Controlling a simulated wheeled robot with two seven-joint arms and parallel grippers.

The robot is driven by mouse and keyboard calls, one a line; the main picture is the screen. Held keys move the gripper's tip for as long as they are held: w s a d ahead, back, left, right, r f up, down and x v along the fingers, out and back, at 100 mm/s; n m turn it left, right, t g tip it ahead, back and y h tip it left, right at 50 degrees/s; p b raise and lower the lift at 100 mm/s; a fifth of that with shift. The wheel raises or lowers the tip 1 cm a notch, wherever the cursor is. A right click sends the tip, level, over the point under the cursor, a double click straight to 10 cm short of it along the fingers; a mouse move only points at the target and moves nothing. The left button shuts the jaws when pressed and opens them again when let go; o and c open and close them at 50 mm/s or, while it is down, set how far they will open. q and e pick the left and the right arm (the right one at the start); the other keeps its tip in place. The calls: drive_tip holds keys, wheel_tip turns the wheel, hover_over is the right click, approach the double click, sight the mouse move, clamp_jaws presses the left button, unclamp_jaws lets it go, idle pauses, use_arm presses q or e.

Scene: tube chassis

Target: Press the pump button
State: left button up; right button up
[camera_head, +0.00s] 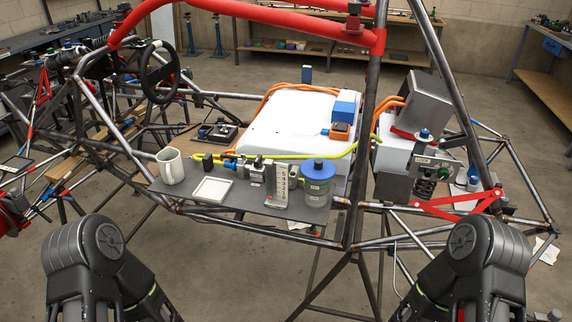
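A dark shelf (240,198) is fixed in the tube chassis in front of me. On it a small pump-like assembly (257,170) with blue and dark fittings joins a yellow-green hose. Right of it stand a white numbered scale (278,186) and a clear jar (318,190) with a blue lid. A button is too small to make out for certain. My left arm comes in at the bottom left and my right arm at the bottom right. Only dark arm links show; both grippers are outside the view. Neither arm touches the shelf.
A white mug (170,166) and a white square tray (211,189) stand on the shelf's left. A white box (292,128) lies behind. Red-sleeved and bare steel tubes (362,160) rise around the shelf's right end. The space in front of the shelf is open.

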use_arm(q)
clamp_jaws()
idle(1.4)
